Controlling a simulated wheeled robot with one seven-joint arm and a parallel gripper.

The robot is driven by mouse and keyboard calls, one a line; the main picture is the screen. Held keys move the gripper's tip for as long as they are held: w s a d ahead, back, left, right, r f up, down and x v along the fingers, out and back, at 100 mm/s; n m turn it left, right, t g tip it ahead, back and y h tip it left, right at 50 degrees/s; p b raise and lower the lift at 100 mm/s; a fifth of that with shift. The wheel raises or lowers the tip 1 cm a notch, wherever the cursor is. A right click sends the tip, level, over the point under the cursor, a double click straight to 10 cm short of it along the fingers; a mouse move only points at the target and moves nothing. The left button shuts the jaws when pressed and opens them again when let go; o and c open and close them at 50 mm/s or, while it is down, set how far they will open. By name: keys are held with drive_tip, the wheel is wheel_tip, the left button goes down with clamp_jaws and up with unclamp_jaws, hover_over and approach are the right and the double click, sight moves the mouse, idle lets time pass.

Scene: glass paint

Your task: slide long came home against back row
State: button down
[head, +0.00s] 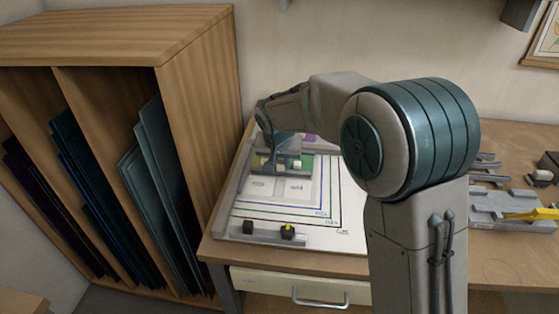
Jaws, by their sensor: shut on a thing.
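My gripper (275,157) is at the back left of the white layout board (345,215), reaching down over the panel. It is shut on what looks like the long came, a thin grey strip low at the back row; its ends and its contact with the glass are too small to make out. The back row shows small glass pieces: a green one (308,163), a cream one (294,162) and a purple one (310,138). My wrist and fingers hide part of this row.
A grey rail (233,190) runs along the board's left edge. Another rail (262,236) lies at the front with two dark blocks, one carrying a yellow part. A wooden rack (195,130) with glass sheets stands at left. Grey fixtures and a yellow tool (532,214) lie at right.

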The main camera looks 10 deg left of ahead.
drive_tip(key=shift+w, duration=0.25)
idle(0.4)
drive_tip(key=c, duration=1.2)
unclamp_jaws()
drive_tip(key=shift+r, duration=0.15)
drive_tip(key=shift+r+p, duration=2)
drive_tip(key=shift+r, duration=1.45)
